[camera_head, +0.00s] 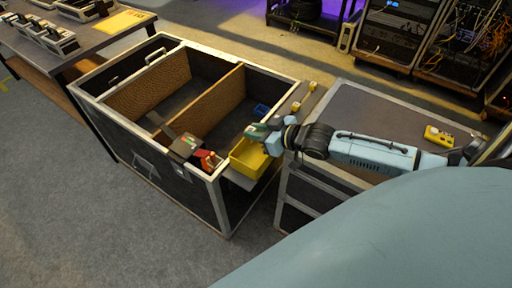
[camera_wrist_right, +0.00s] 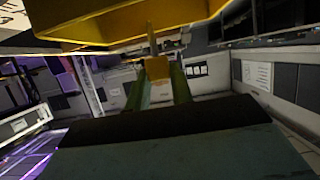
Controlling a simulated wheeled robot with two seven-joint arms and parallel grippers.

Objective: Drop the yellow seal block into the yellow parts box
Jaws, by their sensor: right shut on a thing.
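The yellow parts box (camera_head: 246,160) is an open tray at the near right corner of the big black case. My right gripper (camera_head: 262,130) reaches in from the right, at the box's far right rim. In the wrist view its two green fingers are shut on the yellow seal block (camera_wrist_right: 157,68), a small yellow piece between the fingertips. The yellow parts box (camera_wrist_right: 125,22) fills the top of that view, close to the block and apart from it in the picture. The head view does not clearly show the held block. My left gripper is not in view.
The open black case (camera_head: 150,172) has brown dividers and a small blue item (camera_head: 261,109). A dark device (camera_head: 183,146) and a red-orange piece (camera_head: 209,160) sit at its near rim. Small yellow pieces (camera_head: 295,106) stand on the right ledge. A yellow device (camera_head: 438,136) lies on the right case.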

